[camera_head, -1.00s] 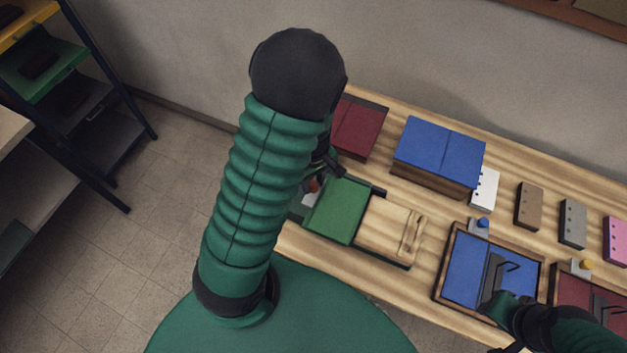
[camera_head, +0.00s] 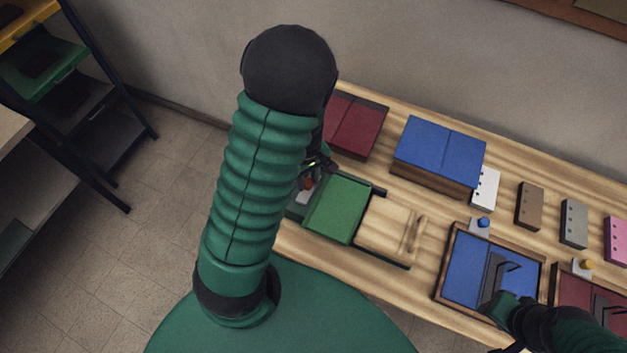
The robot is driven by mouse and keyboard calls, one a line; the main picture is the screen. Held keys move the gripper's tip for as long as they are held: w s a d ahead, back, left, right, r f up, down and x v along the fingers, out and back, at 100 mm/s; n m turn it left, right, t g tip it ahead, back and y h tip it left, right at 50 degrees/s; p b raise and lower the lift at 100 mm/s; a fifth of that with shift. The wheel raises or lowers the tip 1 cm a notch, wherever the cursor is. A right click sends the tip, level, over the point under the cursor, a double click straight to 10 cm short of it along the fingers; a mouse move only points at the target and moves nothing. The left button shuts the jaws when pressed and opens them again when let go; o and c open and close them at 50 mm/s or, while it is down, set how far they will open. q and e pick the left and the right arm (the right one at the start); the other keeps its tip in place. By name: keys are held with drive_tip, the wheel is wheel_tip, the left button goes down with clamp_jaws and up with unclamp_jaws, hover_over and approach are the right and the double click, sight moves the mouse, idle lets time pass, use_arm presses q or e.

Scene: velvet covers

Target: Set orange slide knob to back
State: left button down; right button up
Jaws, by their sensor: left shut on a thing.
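The orange slide knob (camera_head: 308,183) shows as a small orange-brown spot on a pale plate at the left end of the green panel (camera_head: 338,210). My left arm's green sleeve covers much of this area. My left gripper (camera_head: 313,172) shows only in part, just past the arm. It is shut on the orange slide knob, though its fingertips are mostly hidden. My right gripper (camera_head: 494,304) is at the bottom right, over the blue tray's front edge. Its fingers are too dark and small to judge.
A light wooden panel (camera_head: 386,228) adjoins the green one. Behind are a dark red box (camera_head: 352,126) and a blue-topped box (camera_head: 438,152). The blue tray (camera_head: 474,258) has a blue knob (camera_head: 484,222) behind it. Several small blocks stand along the right.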

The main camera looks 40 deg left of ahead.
use_arm(q)
drive_tip(key=a, duration=0.3)
drive_tip(key=shift+s+r, duration=0.1)
drive_tip(key=shift+s, duration=0.2)
drive_tip(key=c, duration=1.5)
unclamp_jaws()
drive_tip(key=o, duration=0.4)
drive_tip(key=shift+s, duration=0.1)
drive_tip(key=shift+o, duration=0.2)
drive_tip(key=shift+a, duration=0.1)
drive_tip(key=shift+r, duration=0.2)
wheel_tip(320, 180, up, 16)
drive_tip(key=p, duration=0.2)
drive_tip(key=shift+r, duration=0.15)
